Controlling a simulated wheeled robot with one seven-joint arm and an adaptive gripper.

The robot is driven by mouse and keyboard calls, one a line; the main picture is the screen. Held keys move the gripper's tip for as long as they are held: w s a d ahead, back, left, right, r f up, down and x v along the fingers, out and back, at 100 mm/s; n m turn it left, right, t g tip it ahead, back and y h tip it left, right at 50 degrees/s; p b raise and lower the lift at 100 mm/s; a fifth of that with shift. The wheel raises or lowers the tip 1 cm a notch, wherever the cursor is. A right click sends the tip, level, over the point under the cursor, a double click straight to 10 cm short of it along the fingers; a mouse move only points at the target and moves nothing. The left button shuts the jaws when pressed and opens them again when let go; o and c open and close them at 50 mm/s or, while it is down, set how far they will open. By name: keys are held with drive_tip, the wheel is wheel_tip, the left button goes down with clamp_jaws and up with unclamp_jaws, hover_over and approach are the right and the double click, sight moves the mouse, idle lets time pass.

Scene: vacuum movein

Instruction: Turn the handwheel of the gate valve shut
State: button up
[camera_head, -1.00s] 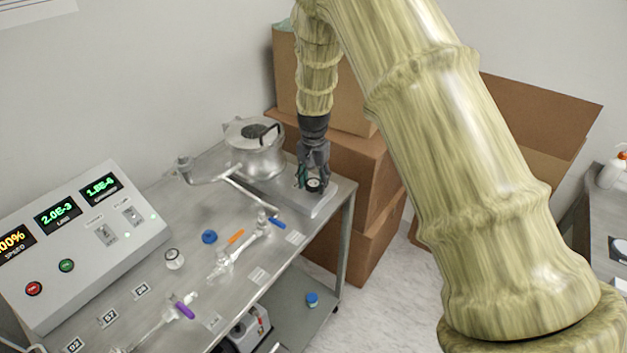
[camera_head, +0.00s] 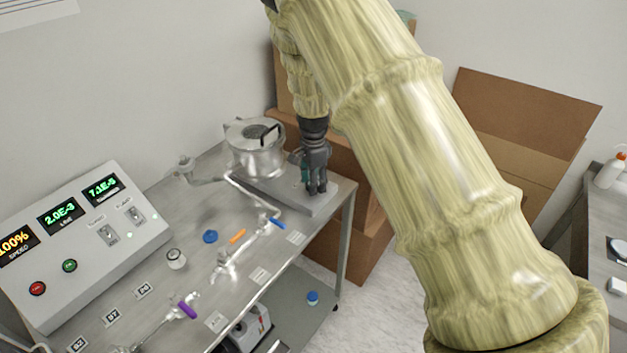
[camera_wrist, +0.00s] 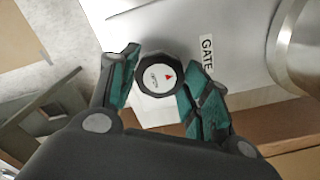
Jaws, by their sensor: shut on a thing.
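In the head view my gripper (camera_head: 316,185) points down over the metal base plate (camera_head: 300,206) at the table's far right corner and hides the handwheel. A "GATE" label (camera_wrist: 207,50) lies beside the handwheel on the pale plate.
A metal chamber (camera_head: 255,155) stands just left of my gripper. A control box (camera_head: 85,240) with lit displays is at the left. Valves with purple (camera_head: 187,308), orange (camera_head: 237,236) and blue (camera_head: 276,224) levers lie along the table. Cardboard boxes (camera_head: 350,240) stand behind.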

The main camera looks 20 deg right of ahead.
drive_tip(key=shift+w+r+m, duration=0.1)
drive_tip(key=shift+m, duration=0.2)
drive_tip(key=o, duration=1)
wheel_tip(320, 180, up, 12)
idle(0.3)
